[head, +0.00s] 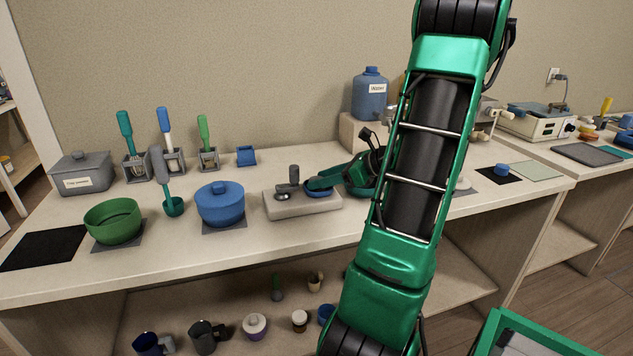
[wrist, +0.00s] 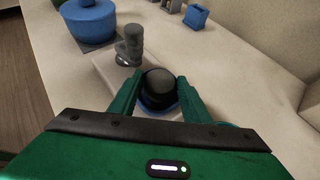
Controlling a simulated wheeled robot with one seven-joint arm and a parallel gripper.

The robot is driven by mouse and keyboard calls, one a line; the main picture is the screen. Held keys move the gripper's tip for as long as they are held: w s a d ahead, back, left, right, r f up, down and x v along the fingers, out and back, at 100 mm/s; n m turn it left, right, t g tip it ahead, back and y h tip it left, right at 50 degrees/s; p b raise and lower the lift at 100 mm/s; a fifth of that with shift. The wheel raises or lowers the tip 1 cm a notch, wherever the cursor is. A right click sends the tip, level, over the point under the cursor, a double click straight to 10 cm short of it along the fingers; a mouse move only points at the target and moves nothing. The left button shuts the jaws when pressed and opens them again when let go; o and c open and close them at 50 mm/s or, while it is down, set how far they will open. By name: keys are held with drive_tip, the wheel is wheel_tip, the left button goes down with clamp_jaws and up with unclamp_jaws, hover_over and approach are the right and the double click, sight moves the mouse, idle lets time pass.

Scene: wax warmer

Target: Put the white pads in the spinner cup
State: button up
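My gripper (wrist: 160,78) is over a shallow blue dish (head: 318,192) on a pale grey base with a grey upright knob. In the wrist view its two green fingers stand apart, with a dark round piece (wrist: 159,86) between them. I cannot tell whether they press on it or stand beside it. The dish's blue rim (wrist: 158,108) shows below that piece. I cannot make out the white pads for certain; a small whitish round thing (head: 463,184) lies right of my arm. No cup can be identified surely as the spinner cup.
Left of the base stand a blue lidded pot (head: 220,204), a green bowl (head: 113,221) and several tools in holders. A blue jug (head: 370,96) stands at the back. My arm hides part of the counter. Several cups and jars are on the shelf below.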

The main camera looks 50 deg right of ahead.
drive_tip(key=shift+r, duration=0.15)
drive_tip(key=v, duration=1.1)
drive_tip(key=a+f+n+g, duration=0.2)
drive_tip(key=a+n, duration=0.2)
drive_tip(key=w+a+f+n+g, duration=0.1)
drive_tip(key=a+n+g, duration=0.1)
drive_tip(key=a+n, duration=0.2)
drive_tip(key=a+f+n+g, duration=0.2)
drive_tip(key=a+n+g, duration=0.1)
drive_tip(key=a, duration=0.3)
drive_tip(key=shift+w+f+n, duration=0.3)
drive_tip(key=shift+w+n, duration=0.1)
drive_tip(key=shift+n, duration=0.4)
drive_tip(key=s+a+n+g+h, duration=0.3)
drive_tip(key=s+a+n+g, duration=0.2)
drive_tip(key=s+a+n, duration=0.5)
drive_tip(key=s+n, duration=0.2)
drive_tip(key=n, duration=0.2)
drive_tip(key=shift+f, duration=0.3)
